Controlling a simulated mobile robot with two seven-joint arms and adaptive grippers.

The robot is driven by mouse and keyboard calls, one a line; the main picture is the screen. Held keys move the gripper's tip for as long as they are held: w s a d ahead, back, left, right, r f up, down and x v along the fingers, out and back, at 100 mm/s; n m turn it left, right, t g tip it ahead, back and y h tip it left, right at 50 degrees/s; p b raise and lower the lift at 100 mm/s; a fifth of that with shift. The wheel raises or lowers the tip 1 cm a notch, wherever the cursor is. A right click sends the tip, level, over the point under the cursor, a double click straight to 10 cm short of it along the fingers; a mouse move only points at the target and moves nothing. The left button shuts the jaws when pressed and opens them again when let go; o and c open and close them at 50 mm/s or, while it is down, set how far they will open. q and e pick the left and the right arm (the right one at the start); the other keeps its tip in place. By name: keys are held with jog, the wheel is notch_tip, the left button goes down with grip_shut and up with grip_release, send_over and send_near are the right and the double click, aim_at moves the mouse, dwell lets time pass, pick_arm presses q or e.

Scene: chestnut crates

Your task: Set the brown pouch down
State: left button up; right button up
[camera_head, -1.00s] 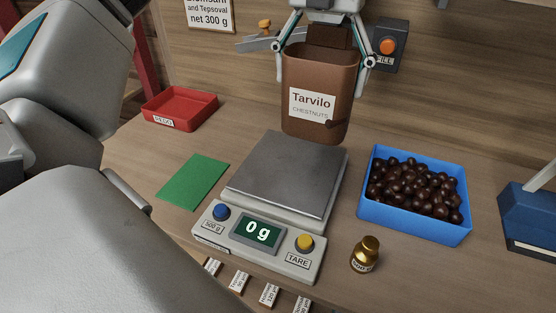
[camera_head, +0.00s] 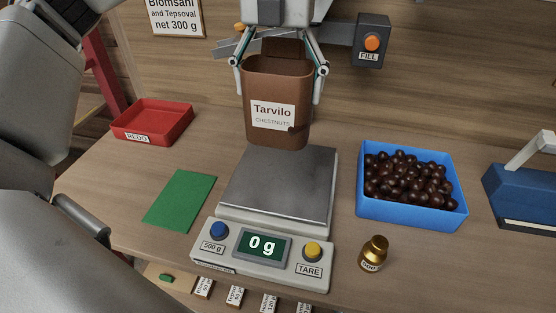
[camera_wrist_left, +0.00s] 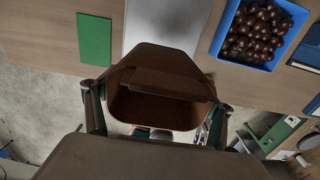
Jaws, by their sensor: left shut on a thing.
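The brown pouch (camera_head: 262,138), labelled Tarvilo chestnuts, hangs upright with its mouth open. My left gripper (camera_head: 280,70) is shut on it, with a finger at each side of its upper part. The pouch's bottom overlaps the rear edge of the scale's grey plate (camera_head: 278,190) in the head view; I cannot tell whether they touch. My right gripper is not in view.
A green mat (camera_head: 180,201) and a red REDO tray (camera_head: 176,114) are left of the scale. A blue crate (camera_head: 410,212) of chestnuts and a small gold weight (camera_head: 374,254) are right. The FILL button box (camera_head: 372,43) is behind. The scale plate is bare.

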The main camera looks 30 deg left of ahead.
aim_at(277, 107)
pick_arm(q)
notch_tip(277, 107, down, 16)
dwell(0.5)
jog(key=shift+f+b, duration=0.15)
jog(key=shift+b, duration=0.2)
jog(key=o, duration=1.3)
notch_tip(277, 107, up, 12)
jog(key=shift+r, duration=0.15)
jog(key=shift+s, duration=0.1)
